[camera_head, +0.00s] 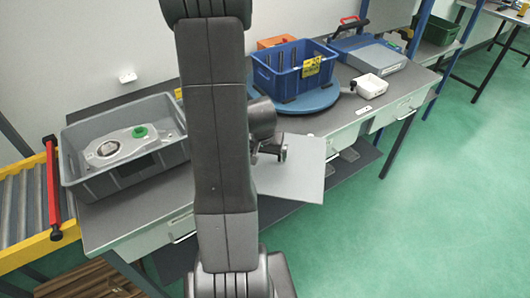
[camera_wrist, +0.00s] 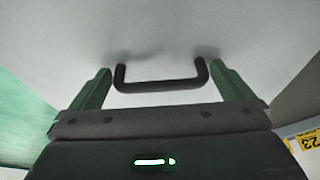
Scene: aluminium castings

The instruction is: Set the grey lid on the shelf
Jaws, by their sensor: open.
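The grey lid (camera_head: 300,176) is a flat light-grey plate beside my arm, overlapping the bench's front edge in the head view. I cannot tell whether it rests on the bench. In the wrist view the lid's pale surface (camera_wrist: 160,25) fills most of the picture. Its black bar handle (camera_wrist: 158,86) lies between my gripper's two green fingers, with gaps at both sides. My gripper (camera_wrist: 159,69) is open around the handle; in the head view it is partly hidden by my arm. A dark lower shelf (camera_head: 352,166) shows under the bench.
A grey crate (camera_head: 75,180) with a metal casting (camera_head: 112,148) stands left on the bench. A blue bin (camera_head: 291,82) stands on a blue round plate (camera_head: 322,99). A small white box (camera_head: 370,88) is to its right. A roller conveyor (camera_head: 22,210) is at far left.

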